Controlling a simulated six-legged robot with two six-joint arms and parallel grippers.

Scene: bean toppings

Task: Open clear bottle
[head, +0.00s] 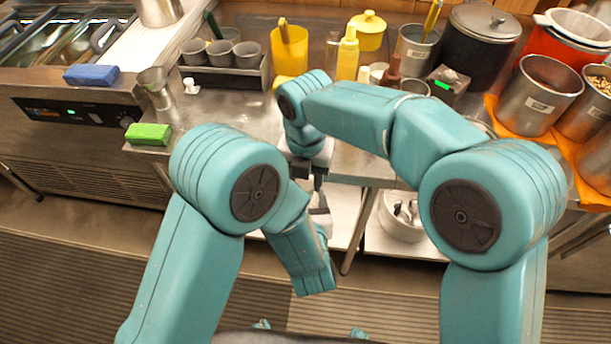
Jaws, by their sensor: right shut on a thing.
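My right arm reaches across the front edge of the steel counter. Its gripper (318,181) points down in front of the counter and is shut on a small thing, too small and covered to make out. My left arm bends in from the left. A pale part (321,222) beside its wrist, just below my right gripper, may be its gripper; my left arm covers most of it and its jaws cannot be made out. I cannot pick out a clear bottle for certain; my arms hide much of the middle.
Metal containers (536,95) stand at the right. A lower shelf (375,237) is under the counter.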

